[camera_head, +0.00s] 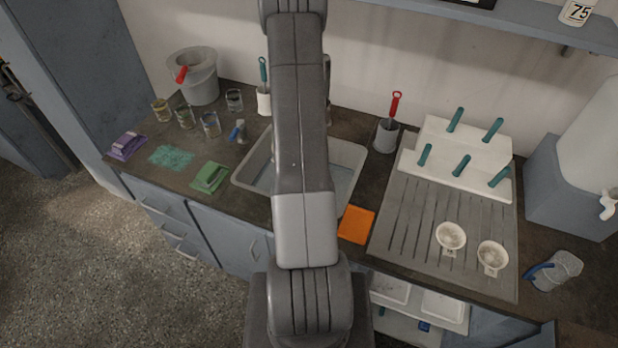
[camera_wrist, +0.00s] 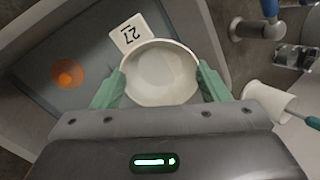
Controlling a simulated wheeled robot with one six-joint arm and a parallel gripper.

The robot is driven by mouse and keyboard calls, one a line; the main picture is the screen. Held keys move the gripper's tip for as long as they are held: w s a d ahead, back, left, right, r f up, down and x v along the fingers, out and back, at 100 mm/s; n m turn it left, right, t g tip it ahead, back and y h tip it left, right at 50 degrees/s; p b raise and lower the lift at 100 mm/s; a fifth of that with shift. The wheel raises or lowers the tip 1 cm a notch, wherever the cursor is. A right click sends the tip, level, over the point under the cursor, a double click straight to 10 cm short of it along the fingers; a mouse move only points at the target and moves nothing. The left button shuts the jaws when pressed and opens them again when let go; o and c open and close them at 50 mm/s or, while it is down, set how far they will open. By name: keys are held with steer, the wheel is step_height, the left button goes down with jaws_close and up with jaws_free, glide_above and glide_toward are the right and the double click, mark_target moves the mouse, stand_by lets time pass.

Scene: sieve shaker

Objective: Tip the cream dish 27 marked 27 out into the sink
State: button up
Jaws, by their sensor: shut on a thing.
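My gripper (camera_wrist: 161,88) is shut on the round cream dish 27 (camera_wrist: 161,101) in the wrist view, with a green finger at either side. Its flat tab, marked 27 (camera_wrist: 129,34), points away from my gripper. The dish's open side faces the wrist camera; a pale round patch shows inside, and I cannot tell if it is contents. Behind the dish is the grey sink (camera_wrist: 38,120), with a round orange spot around its drain (camera_wrist: 68,73). In the head view the sink (camera_head: 345,160) is partly behind my arm, which hides my gripper and dish 27.
Two other cream dishes (camera_head: 450,237) (camera_head: 491,256) stand on the ribbed draining board (camera_head: 400,225). An orange cloth (camera_head: 356,224) lies right of the sink. Several glasses (camera_head: 211,124) and a green sponge (camera_head: 210,177) are left.

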steer(key=shift+d+r, duration=0.1)
steer(key=shift+d, duration=0.15)
step_height(320, 180, down, 6)
steer(key=d+y+b, duration=0.2)
steer(key=b, duration=0.5)
steer(key=shift+s+r+t, duration=0.2)
steer(key=shift+s+t, duration=0.2)
steer(key=shift+s, duration=0.05)
steer(key=shift+s+d+r+t+y+b, duration=0.2)
steer(key=shift+d+t+y+b, duration=0.25)
steer(key=shift+y+b, duration=0.55)
stand_by(0.5)
steer(key=shift+s+d+r+t+y+b, duration=0.15)
steer(key=shift+d+t+y+b, duration=0.2)
steer(key=shift+y+b, duration=0.4)
steer(key=shift+s+d+t+y+b, duration=0.1)
steer(key=shift+d+t+y+b, duration=0.15)
steer(key=shift+y+b, duration=0.45)
stand_by(1.4)
